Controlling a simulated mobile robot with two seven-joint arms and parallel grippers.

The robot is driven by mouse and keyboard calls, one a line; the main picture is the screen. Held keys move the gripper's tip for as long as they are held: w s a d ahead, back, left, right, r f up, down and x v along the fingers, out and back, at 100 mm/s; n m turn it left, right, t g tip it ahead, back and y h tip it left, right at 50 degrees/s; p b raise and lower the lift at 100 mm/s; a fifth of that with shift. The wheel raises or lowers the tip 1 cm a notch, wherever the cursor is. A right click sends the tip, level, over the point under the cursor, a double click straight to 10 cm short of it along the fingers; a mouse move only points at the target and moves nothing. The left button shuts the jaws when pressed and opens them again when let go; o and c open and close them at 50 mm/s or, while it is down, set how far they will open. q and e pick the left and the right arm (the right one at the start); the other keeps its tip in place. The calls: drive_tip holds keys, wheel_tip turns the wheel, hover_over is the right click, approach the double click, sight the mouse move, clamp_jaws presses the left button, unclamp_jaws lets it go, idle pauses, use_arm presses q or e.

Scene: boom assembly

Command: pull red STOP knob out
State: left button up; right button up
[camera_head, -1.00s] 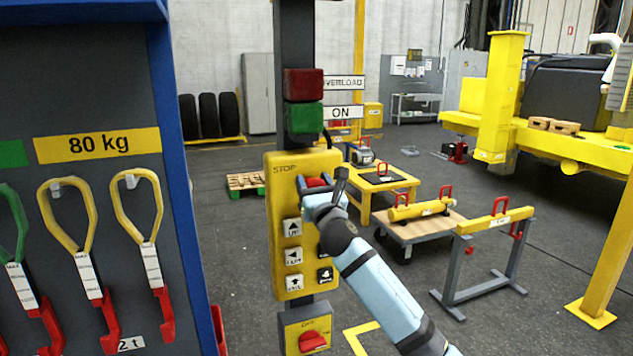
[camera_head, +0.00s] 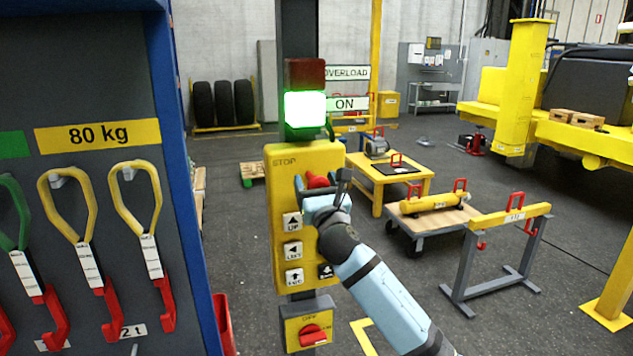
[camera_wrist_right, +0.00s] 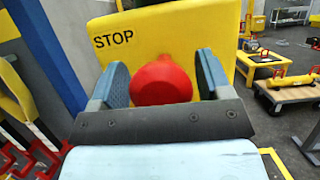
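The red STOP knob (camera_head: 317,181) sits near the top of the yellow control box (camera_head: 284,170), under the word STOP. My right gripper (camera_head: 321,184) reaches it from the front right, with one finger on each side. In the right wrist view the round red knob (camera_wrist_right: 161,82) lies between the two blue-grey fingers (camera_wrist_right: 163,80). The fingers stand apart around the knob, with narrow gaps that are hard to judge. The knob's base is hidden. The green ON lamp (camera_head: 305,108) is brightly lit; the red OVERLOAD lamp (camera_head: 305,73) is dark. My left gripper is not in view.
Arrow buttons (camera_head: 293,250) lie below the knob, partly behind my right gripper. A yellow box with a red rotary switch (camera_head: 312,335) hangs below. A blue-edged rack (camera_head: 182,190) with hanging slings stands close on the left. Yellow tables and a cart stand behind on the right.

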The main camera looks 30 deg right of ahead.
drive_tip(key=shift+o, duration=0.2)
drive_tip(key=shift+s+r, duration=0.2)
drive_tip(key=shift+f, duration=0.1)
drive_tip(key=shift+s+f, duration=0.15)
drive_tip(key=shift+s, duration=0.05)
drive_tip(key=b+v, duration=0.3)
drive_tip(key=v, duration=1)
drive_tip(key=shift+a, duration=0.15)
